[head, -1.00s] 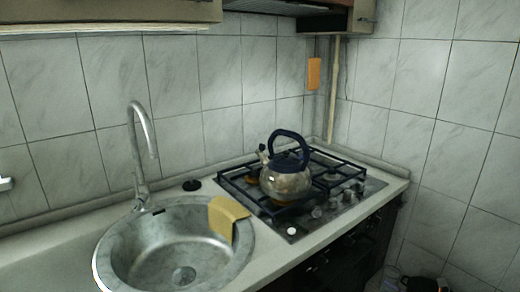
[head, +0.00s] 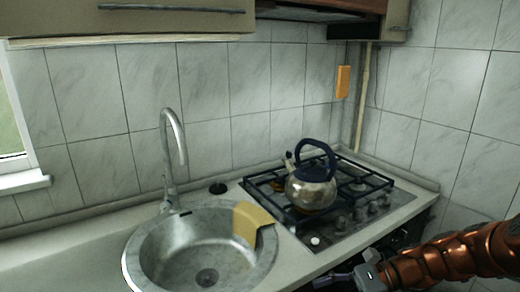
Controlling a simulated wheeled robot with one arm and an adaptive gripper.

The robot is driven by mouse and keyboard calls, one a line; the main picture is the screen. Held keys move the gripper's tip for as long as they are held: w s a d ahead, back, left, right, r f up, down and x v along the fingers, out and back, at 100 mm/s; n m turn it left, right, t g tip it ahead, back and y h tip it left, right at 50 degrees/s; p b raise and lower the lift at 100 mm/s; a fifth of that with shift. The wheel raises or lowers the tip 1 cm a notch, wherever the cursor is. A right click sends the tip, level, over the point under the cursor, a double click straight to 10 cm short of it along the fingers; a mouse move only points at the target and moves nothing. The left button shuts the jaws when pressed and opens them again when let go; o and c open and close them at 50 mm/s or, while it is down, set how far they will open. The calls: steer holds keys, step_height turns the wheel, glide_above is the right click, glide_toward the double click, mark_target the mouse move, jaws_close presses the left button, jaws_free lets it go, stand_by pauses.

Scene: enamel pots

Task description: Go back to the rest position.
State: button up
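My arm comes in from the lower right of the head view, in copper and black. My gripper (head: 345,280) is at its end, low in front of the counter's front edge, below the stove. The fingers are small, dark and partly cut off by the bottom of the picture, so I cannot tell whether they are open or shut. No held object shows. A steel kettle (head: 311,192) with a dark blue handle stands upright on the gas stove (head: 350,222), apart from my gripper.
A round metal sink (head: 150,262) with a tall tap (head: 170,150) is at the left, with a yellow piece (head: 250,219) on its rim. A window (head: 12,120) is at the far left. Cabinets (head: 130,22) hang above. The counter's front edge runs close to my gripper.

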steer(key=s+a+r+n+g+h+p, duration=0.2)
steer(key=s+a+n+g+h, duration=0.15)
steer(key=s+n+h, duration=0.7)
steer(key=s+d+r+n+t+h+p, duration=0.1)
steer(key=s+d+n, duration=0.4)
steer(key=s, duration=0.7)
steer(key=d+r+t+h, duration=0.1)
steer(key=d+h, duration=0.1)
steer(key=shift+h+p, duration=0.3)
steer(key=shift+h, duration=0.05)
steer(key=shift+s+r+t, duration=0.1)
steer(key=shift+t, duration=0.15)
steer(key=shift+c, duration=0.4)
